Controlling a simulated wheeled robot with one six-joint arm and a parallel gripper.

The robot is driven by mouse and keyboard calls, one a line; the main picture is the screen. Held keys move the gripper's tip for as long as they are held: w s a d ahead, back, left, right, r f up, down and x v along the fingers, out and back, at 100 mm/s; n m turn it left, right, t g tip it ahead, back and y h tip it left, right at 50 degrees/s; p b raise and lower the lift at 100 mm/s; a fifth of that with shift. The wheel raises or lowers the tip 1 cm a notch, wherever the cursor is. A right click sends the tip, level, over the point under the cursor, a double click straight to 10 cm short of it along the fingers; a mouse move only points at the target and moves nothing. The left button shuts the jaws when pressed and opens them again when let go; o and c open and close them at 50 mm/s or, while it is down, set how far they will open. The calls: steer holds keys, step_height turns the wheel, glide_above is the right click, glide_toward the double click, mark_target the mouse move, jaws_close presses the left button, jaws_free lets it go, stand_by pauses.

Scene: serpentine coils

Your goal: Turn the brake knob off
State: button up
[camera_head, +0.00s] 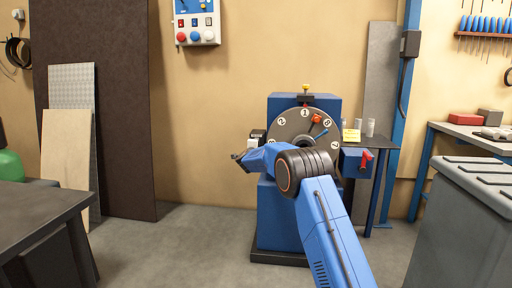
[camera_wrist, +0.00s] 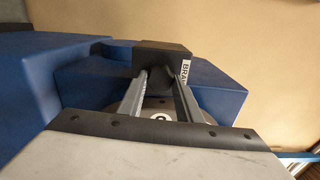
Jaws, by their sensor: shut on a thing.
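A black block (camera_wrist: 163,58) with a white label (camera_wrist: 186,72) beginning "BRA" shows in the wrist view, against blue machine parts. My gripper (camera_wrist: 162,80) has its two grey fingers at this block. It is shut on the dark brake knob, mostly hidden between the fingers. In the head view, a small black part with a white label (camera_head: 257,137) sits at the left side of the blue machine (camera_head: 277,218). My arm reaches across the machine's front there. The knob's exact angle cannot be told.
The machine has a numbered grey dial (camera_head: 292,127) with red and blue pointers, a yellow knob (camera_head: 305,87) on top and a red lever (camera_head: 366,159) at right. A dark table (camera_head: 40,205) stands left and a grey cabinet (camera_head: 455,225) right.

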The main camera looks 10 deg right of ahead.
steer(key=shift+a+n, duration=0.15)
steer(key=shift+n, duration=7.55)
steer(key=o, duration=1)
steer(key=shift+f, duration=0.1)
steer(key=shift+o, duration=0.2)
steer(key=shift+s, duration=0.1)
